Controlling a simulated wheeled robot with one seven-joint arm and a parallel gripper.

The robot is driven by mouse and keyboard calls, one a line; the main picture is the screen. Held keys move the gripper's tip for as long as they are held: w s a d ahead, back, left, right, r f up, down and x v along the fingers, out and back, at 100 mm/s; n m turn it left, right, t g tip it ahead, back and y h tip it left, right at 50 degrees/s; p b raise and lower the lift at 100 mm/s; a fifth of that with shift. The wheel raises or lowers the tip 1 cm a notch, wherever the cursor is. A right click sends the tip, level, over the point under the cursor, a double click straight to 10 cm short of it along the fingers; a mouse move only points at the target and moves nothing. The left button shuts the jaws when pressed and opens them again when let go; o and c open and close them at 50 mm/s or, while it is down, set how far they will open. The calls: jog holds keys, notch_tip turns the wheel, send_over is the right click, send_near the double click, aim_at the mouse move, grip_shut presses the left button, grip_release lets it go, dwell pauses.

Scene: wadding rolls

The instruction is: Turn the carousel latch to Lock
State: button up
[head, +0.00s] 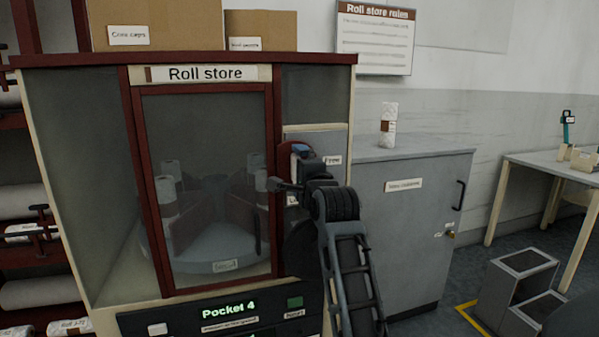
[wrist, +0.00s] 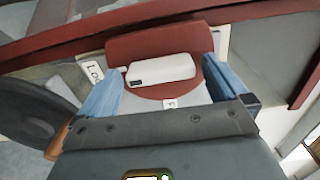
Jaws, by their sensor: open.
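The carousel latch is a pale bar (wrist: 162,70) with a dark mark near its left end, on a dark red round plate (wrist: 150,42). A label starting "Lo" (wrist: 94,72) is left of the plate, and a label starting "F" (wrist: 169,104) is below the bar. My gripper (wrist: 163,86) is open, with one blue finger on each side of the bar; I cannot tell whether they touch it. In the head view my gripper (head: 301,151) is at the panel right of the door and hides most of the latch. The "Free" label (head: 332,160) shows beside it.
The Roll store cabinet (head: 205,73) has a red-framed glass door (head: 205,185), closed, with rolls inside. Below it a display (head: 230,307) reads "Pocket 4". A grey cupboard (head: 410,230) with a wrapped roll (head: 389,125) on top stands right. A step stool (head: 520,285) is on the floor.

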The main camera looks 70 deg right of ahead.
jog(key=b+v, duration=0.1)
jog(key=v, duration=0.7)
dwell(0.5)
jog(key=s+a+f+n+t+y, duration=0.2)
jog(key=a+f+n+y, duration=0.2)
jog(key=a+f+n, duration=0.5)
jog(key=s+a+f+n+t+y, duration=0.2)
jog(key=a+f+n+y, duration=0.2)
jog(key=a+f+n, duration=0.55)
jog(key=s+a+n+y, duration=0.5)
jog(key=s+a+n, duration=0.4)
jog(key=s+a, duration=0.9)
jog(key=shift+s+a+g+y+p, duration=0.35)
jog(key=shift+s+a+g+y, duration=0.05)
jog(key=shift+s, duration=0.2)
jog(key=shift+f+n, duration=0.15)
jog(key=shift+n, duration=0.1)
